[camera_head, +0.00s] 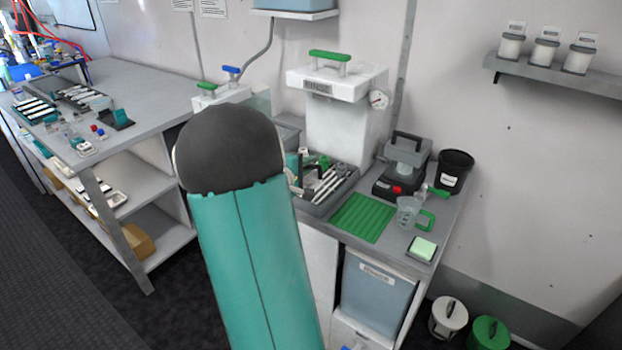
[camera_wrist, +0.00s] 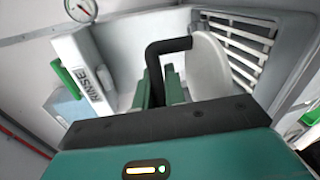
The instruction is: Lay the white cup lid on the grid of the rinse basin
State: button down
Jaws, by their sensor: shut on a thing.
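The white cup lid (camera_wrist: 209,70) shows in the wrist view as a pale disc with a bent black handle. My gripper (camera_wrist: 160,84) has its green fingers shut on that handle. The lid is in front of the slatted grid (camera_wrist: 246,48) of the rinse basin (camera_wrist: 299,65), near its left part. I cannot tell whether the lid touches the grid. In the head view, my own arm hides the gripper, the lid and the grid.
The white tank (camera_wrist: 97,88) labelled RINSE stands close on the left in the wrist view. In the head view, a tool tray (camera_head: 322,205), a green mat (camera_head: 363,218), a clear jug (camera_head: 408,212) and a black bucket (camera_head: 453,170) crowd the bench.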

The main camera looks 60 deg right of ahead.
aim_at(311, 177)
jog(key=d+f, duration=0.2)
jog(key=f, duration=0.1)
jog(key=shift+w+d+f, duration=0.15)
jog(key=shift+d+f, duration=0.05)
jog(key=shift+d, duration=0.2)
jog(key=shift+f, duration=1.5)
jog(key=shift+w+f, duration=0.1)
jog(key=shift+f, duration=0.3)
jog(key=shift+f, duration=0.2)
jog(key=c, duration=1.5)
grip_release()
jog(key=shift+o, duration=0.2)
